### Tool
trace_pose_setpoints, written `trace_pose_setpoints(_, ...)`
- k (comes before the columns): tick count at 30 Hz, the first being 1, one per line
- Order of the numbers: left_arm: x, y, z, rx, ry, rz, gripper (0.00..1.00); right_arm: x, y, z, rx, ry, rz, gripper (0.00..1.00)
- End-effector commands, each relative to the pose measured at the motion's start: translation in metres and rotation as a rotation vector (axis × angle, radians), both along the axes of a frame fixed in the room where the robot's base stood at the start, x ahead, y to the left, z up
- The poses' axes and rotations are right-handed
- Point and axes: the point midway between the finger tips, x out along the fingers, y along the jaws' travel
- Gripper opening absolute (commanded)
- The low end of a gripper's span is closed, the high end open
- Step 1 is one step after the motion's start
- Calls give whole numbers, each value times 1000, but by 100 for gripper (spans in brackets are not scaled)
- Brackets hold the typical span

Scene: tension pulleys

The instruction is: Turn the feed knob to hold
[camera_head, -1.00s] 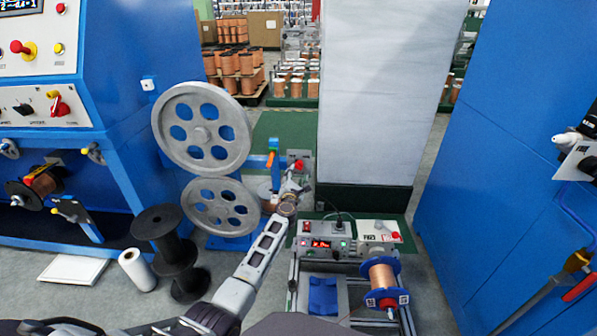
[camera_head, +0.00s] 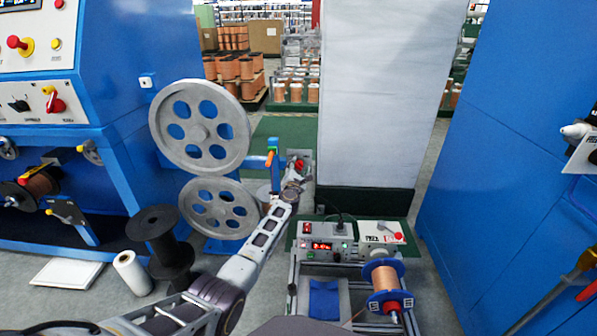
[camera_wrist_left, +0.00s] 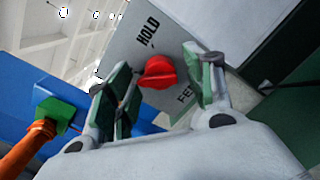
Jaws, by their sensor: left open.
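The red feed knob (camera_wrist_left: 158,73) sits on a grey panel in the left wrist view, between the words HOLD (camera_wrist_left: 149,32) and FEED, which is partly hidden. I cannot tell for sure which word it points at. The knob also shows small in the head view (camera_head: 299,163), beyond the pulleys. My left gripper (camera_wrist_left: 163,82) is open, with one finger on each side of the knob. I cannot tell whether either finger touches it. In the head view my left gripper (camera_head: 292,183) is just in front of the knob. My right gripper is not in view.
Two grey spoked pulleys (camera_head: 233,152) stand left of my left arm. A green and orange part (camera_wrist_left: 50,113) is left of the gripper. A control box (camera_head: 321,243) and copper spool (camera_head: 383,277) stand at lower right. A tall pale panel (camera_head: 368,90) rises behind.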

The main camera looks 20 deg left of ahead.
Motion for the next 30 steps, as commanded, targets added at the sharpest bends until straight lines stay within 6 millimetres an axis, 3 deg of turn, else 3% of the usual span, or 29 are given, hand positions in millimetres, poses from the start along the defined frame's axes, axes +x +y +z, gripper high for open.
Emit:
trace_pose_setpoints(13,3,1,1,0,-1,1,52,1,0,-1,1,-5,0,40)
trace_pose_setpoints(23,3,1,0,0,0,0,10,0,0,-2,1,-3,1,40)
trace_pose_setpoints(30,2,1,0,4,1,1,9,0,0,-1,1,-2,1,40)
